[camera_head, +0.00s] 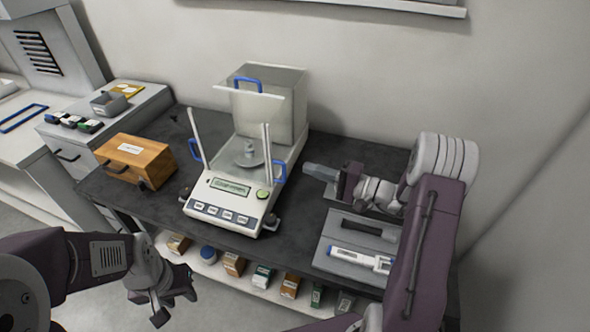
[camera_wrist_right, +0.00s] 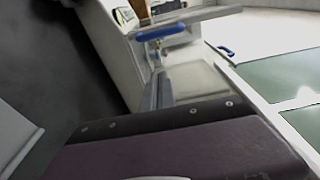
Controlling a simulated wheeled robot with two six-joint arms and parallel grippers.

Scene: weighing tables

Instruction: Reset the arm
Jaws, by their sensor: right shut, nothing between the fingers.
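My right arm comes in from the right in the head view and folds back over the table. My right gripper (camera_head: 318,172) is shut and empty, to the right of the balance (camera_head: 231,192) and apart from it. In the right wrist view its narrow grey fingers (camera_wrist_right: 160,90) point up near a blue handle (camera_wrist_right: 162,32). My left gripper (camera_head: 176,300) hangs low in front of the table, its fingers apart and empty. The balance has clear panels with blue handles, and a small metal object (camera_head: 249,149) stands on its pan.
A wooden box (camera_head: 136,160) sits at the table's left end. A grey tray (camera_head: 335,262) with a dark tool (camera_head: 362,229) and a white tool (camera_head: 355,258) lies at the right, below my right arm. Several small boxes fill the shelf (camera_head: 213,269) below. The wall is close behind.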

